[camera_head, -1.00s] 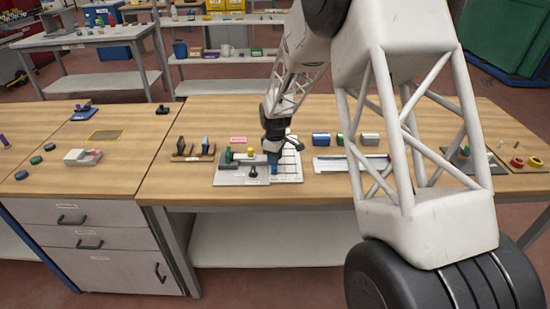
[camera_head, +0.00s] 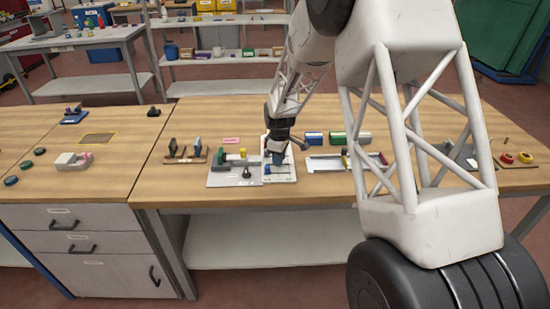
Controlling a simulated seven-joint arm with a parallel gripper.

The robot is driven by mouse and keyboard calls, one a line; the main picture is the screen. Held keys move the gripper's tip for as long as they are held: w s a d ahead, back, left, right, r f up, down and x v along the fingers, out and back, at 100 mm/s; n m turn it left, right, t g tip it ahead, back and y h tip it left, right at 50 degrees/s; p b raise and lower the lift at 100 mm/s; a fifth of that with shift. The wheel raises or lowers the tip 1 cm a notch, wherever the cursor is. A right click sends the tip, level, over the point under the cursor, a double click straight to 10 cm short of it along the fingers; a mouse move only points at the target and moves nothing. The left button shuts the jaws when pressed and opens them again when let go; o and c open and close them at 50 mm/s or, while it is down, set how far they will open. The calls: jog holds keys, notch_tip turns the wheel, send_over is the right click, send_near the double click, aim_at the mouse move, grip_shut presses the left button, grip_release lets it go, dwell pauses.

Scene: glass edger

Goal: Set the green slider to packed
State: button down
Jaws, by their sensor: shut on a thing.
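A grey board (camera_head: 222,178) lies on the wooden bench, left of my gripper. It bears a small green piece (camera_head: 219,157), a yellow knob (camera_head: 243,153) and a black knob (camera_head: 246,173). I cannot tell whether the green piece is the slider, and no packed mark is legible. My gripper (camera_head: 277,152) points down over a white gridded sheet (camera_head: 287,177) beside the board. It is shut on a small blue thing (camera_head: 277,159), mostly hidden by the jaws. I cannot tell whether the blue thing touches the sheet.
A brown rack (camera_head: 185,157) stands left of the board. Blue (camera_head: 313,138) and green (camera_head: 337,138) blocks stand behind a pale tray (camera_head: 325,165) on the right. My arm hides part of the bench's right side.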

jog(key=c, duration=1)
grip_release()
jog(key=shift+r, duration=0.1)
jog(key=shift+r, duration=3.8)
